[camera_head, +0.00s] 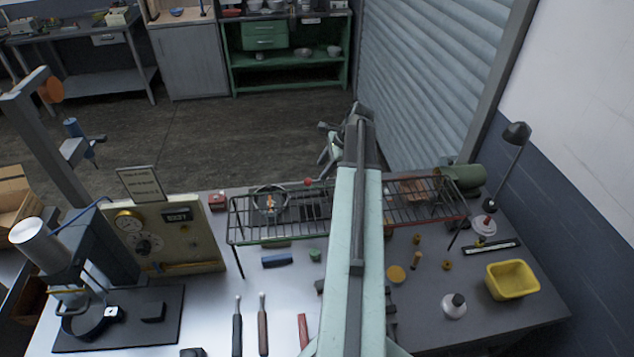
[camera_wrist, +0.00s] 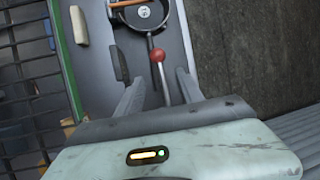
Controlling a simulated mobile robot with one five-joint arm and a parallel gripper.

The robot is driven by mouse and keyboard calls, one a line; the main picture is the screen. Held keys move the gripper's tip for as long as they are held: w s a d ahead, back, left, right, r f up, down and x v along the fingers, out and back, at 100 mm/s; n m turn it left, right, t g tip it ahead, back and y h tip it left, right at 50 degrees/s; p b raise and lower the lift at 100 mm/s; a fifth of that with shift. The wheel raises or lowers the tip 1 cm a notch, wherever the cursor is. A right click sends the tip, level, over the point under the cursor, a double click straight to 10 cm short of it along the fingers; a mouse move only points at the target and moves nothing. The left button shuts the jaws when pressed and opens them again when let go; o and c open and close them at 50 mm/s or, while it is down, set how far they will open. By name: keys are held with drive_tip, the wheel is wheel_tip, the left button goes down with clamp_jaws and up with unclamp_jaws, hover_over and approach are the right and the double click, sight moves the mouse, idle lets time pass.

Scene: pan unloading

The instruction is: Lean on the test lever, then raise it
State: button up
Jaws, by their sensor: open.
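A red ball knob on a thin metal rod, which looks like the test lever, shows in the wrist view (camera_wrist: 157,55). In the head view the knob (camera_head: 308,181) sits beside a round pan-like dish (camera_head: 270,187) at the wire rack. My gripper (camera_wrist: 159,78) is open, with one finger on each side of the rod in the wrist picture. The knob appears just past the fingertips, and I cannot tell whether anything touches. In the head view my gripper (camera_head: 324,145) is at the rack's far side, partly hidden by my arm.
The wire rack (camera_head: 420,203) stands on legs across the workbench. A gauge panel (camera_head: 190,225) and a grey stand are at the left. A yellow tub (camera_head: 512,279) and a desk lamp (camera_head: 517,133) are at the right. The floor beyond the bench is clear.

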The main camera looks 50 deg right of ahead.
sight(316, 181)
drive_tip(key=b+x, duration=0.5)
drive_tip(key=x, duration=0.2)
drive_tip(key=shift+f+b, duration=0.1)
drive_tip(key=shift+b, duration=0.2)
clamp_jaws()
idle(0.9)
